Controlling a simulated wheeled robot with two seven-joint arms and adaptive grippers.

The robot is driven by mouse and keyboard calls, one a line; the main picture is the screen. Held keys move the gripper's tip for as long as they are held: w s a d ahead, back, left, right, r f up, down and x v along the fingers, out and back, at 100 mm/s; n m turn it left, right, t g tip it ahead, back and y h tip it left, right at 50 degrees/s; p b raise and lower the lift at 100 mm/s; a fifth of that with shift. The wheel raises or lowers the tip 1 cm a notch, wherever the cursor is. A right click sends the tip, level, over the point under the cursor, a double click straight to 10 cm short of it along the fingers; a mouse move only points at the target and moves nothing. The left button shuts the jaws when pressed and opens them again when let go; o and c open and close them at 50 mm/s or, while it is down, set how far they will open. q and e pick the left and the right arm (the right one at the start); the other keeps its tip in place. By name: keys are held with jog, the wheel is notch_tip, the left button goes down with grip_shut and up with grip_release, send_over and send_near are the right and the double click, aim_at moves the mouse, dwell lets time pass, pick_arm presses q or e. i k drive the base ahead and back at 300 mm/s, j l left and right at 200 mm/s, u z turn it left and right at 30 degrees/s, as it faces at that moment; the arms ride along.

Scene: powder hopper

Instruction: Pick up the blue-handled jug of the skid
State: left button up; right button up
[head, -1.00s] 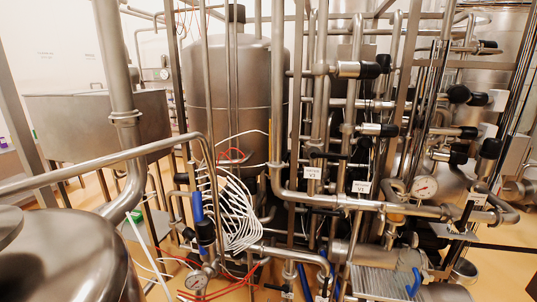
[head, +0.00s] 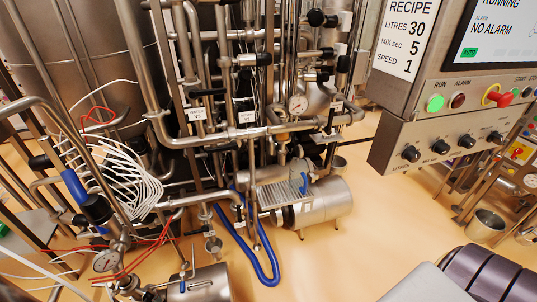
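A small blue handle (head: 304,183) shows low on the pipe skid, at the right end of a ribbed metal grate (head: 268,197). It looks like the handle of the jug. The jug's body cannot be told clearly from the steel parts around it. The grate sits beside a horizontal steel cylinder (head: 325,205). Neither of my grippers shows in the head view.
A blue hose (head: 272,268) loops onto the floor before the skid. White tubes (head: 135,180) and pipes crowd the left. A control panel (head: 455,120) hangs at upper right. A steel bucket (head: 486,226) stands at right. Tan floor (head: 375,225) is clear between.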

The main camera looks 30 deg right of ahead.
aim_at(298, 180)
jog(key=z, duration=1.2)
jog(key=i+l, duration=0.1)
jog(key=l, duration=0.35)
jog(key=i+j+u, duration=0.1)
jog(key=i+j, duration=0.1)
jog(key=i, duration=0.1)
